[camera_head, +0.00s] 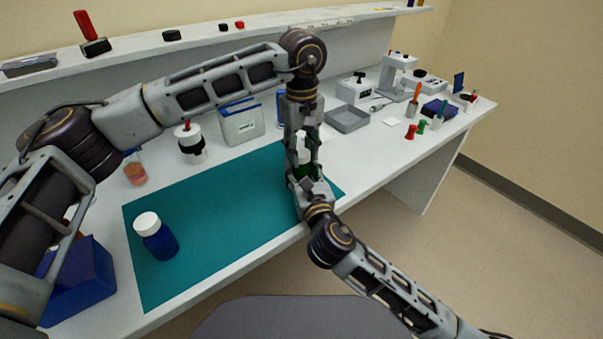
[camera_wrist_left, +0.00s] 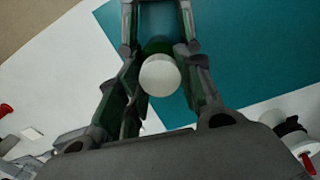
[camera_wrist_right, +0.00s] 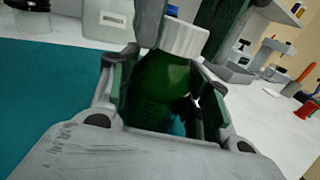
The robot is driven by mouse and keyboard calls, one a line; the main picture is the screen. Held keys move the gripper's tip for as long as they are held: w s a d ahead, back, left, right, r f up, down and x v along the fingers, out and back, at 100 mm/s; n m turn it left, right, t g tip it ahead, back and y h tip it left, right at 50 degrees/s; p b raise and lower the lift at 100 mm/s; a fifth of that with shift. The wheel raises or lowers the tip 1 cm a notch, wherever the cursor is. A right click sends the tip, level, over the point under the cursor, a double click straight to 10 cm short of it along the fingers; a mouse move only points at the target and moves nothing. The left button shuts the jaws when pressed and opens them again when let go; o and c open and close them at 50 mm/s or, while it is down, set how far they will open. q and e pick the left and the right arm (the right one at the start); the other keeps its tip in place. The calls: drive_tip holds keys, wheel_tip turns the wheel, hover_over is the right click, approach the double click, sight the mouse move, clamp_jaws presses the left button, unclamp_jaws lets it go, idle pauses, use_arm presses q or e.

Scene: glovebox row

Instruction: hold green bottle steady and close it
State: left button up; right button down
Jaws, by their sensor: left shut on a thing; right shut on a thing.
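The green bottle (camera_wrist_right: 160,90) stands upright near the right end of the teal mat. In the head view it is mostly hidden between the grippers, with a bit of green showing (camera_head: 305,172). A white cap (camera_wrist_right: 185,38) sits on its top; whether it is fully seated I cannot tell. My right gripper (camera_head: 303,184) is shut on the bottle's body from the front side. My left gripper (camera_head: 302,152) reaches down from above and is shut on the white cap, which also shows between its fingers in the left wrist view (camera_wrist_left: 160,76).
A blue bottle with a white cap (camera_head: 160,243) stands on the left of the teal mat (camera_head: 215,220). A blue bin (camera_head: 80,283) is at the near left. A white box (camera_head: 242,124), a grey tray (camera_head: 347,119) and instruments line the back. The mat's middle is clear.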

use_arm(q)
drive_tip(key=shift+m, duration=0.3)
drive_tip(key=o, duration=1.1)
drive_tip(key=shift+r, duration=2.25)
